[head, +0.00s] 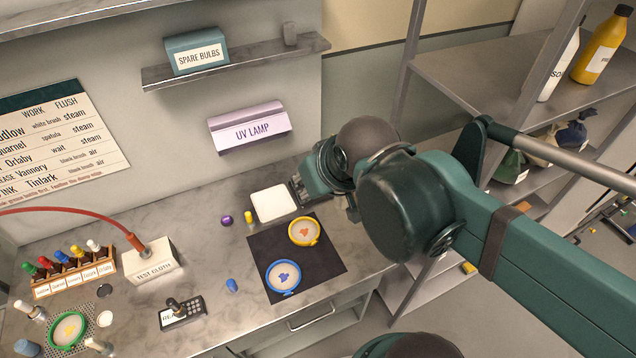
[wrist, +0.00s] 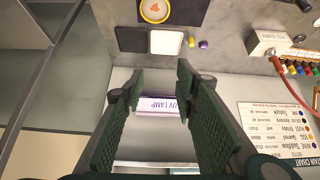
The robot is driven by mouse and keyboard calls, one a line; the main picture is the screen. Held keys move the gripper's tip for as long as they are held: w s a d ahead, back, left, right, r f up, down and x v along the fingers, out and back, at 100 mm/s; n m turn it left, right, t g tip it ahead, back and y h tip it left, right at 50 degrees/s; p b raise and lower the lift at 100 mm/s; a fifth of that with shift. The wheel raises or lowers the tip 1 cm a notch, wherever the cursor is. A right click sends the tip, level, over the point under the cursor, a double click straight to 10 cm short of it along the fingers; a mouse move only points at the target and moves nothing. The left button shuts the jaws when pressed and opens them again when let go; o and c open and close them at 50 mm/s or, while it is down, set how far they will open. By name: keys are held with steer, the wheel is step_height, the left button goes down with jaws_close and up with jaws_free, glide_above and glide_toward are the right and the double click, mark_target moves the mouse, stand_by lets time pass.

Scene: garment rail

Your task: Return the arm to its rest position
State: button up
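My gripper (head: 312,190) is raised over the back of the counter, beside the white square pad, in the head view. In the wrist view its two green fingers (wrist: 158,95) stand apart with nothing between them. Beyond the gap the UV lamp (wrist: 166,106) shows on the wall. My arm reaches in from the right side of the head view, bent at the teal and dark joints. Its fingertips are partly hidden in the head view.
The counter holds a white pad (head: 273,203), a dark mat (head: 325,258) with yellow-rimmed (head: 304,231) and blue-rimmed (head: 283,278) round pieces, a test cloth box (head: 150,262) with a red hose, and a bottle rack (head: 75,275). Shelving (head: 450,75) stands at the right, behind my arm.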

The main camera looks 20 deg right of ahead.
steer(key=shift+s+d+r+m, duration=0.1)
steer(key=shift+s+d+m, duration=0.2)
steer(key=shift+d, duration=0.2)
step_height(320, 180, down, 10)
steer(key=b, duration=1)
stand_by(1.0)
